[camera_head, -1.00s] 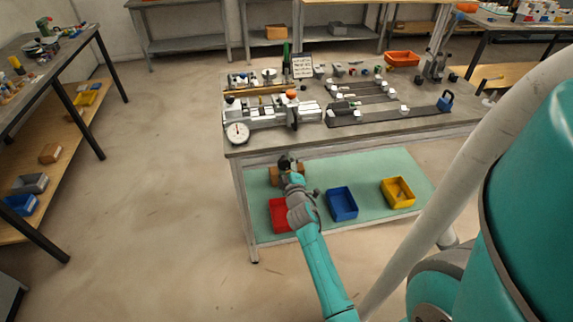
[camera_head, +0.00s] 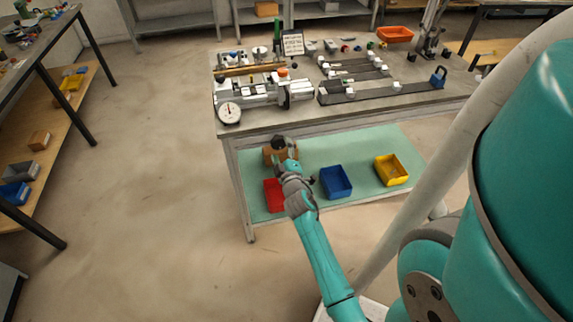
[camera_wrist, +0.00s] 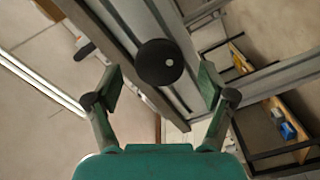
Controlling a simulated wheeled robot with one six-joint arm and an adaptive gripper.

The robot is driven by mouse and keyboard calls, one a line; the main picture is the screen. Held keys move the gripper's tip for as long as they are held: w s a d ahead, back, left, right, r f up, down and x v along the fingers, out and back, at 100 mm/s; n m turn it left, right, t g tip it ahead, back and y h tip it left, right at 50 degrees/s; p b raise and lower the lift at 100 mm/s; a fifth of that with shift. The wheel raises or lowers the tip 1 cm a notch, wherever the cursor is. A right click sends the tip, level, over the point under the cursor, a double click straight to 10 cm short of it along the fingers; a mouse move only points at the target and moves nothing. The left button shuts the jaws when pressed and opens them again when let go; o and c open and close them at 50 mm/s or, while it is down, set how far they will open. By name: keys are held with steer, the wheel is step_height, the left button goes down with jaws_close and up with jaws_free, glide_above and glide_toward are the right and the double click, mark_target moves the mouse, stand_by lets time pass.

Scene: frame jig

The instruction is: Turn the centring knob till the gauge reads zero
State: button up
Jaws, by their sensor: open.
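The gauge (camera_head: 229,112) is a round white dial at the left front corner of the jig bench. Its needle looks roughly upright, but the scale is too small to read. A black round knob with a pale dot (camera_wrist: 160,62) shows in the wrist view, beyond and between my open fingers, and nothing grips it. In the head view, a dark round part (camera_head: 284,98) sits on the jig front, right of the gauge; I cannot tell whether it is that knob. My gripper (camera_head: 279,143) is at the bench's front edge, below the jig; in the wrist view (camera_wrist: 160,88) its fingers are spread and empty.
The bench top (camera_head: 360,113) holds rails, clamps and a small sign (camera_head: 292,43). On the green lower shelf are red (camera_head: 273,195), blue (camera_head: 336,181) and yellow (camera_head: 391,169) bins. Another bench stands at the left, with open floor between.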

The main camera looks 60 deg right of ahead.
steer(key=v, duration=0.8)
steer(key=shift+a, duration=0.25)
steer(key=shift+s, duration=0.15)
steer(key=s+a+f+t+y, duration=0.15)
steer(key=s+a+y, duration=0.25)
steer(key=a, duration=0.9)
steer(key=s+a+f+t+y, duration=0.15)
steer(key=s+a+y, duration=0.25)
steer(key=a, duration=0.8)
steer(key=s+a+r+m+y, duration=0.1)
steer(key=s+a+r+y, duration=0.1)
steer(key=s+a+r, duration=0.3)
steer(key=s+a+r+m+y, duration=0.1)
steer(key=s+a+r+y, duration=0.2)
steer(key=s, duration=0.6)
steer(key=shift+s+a+r+y, duration=0.35)
steer(key=shift+a+r, duration=0.65)
steer(key=shift+a, duration=0.45)
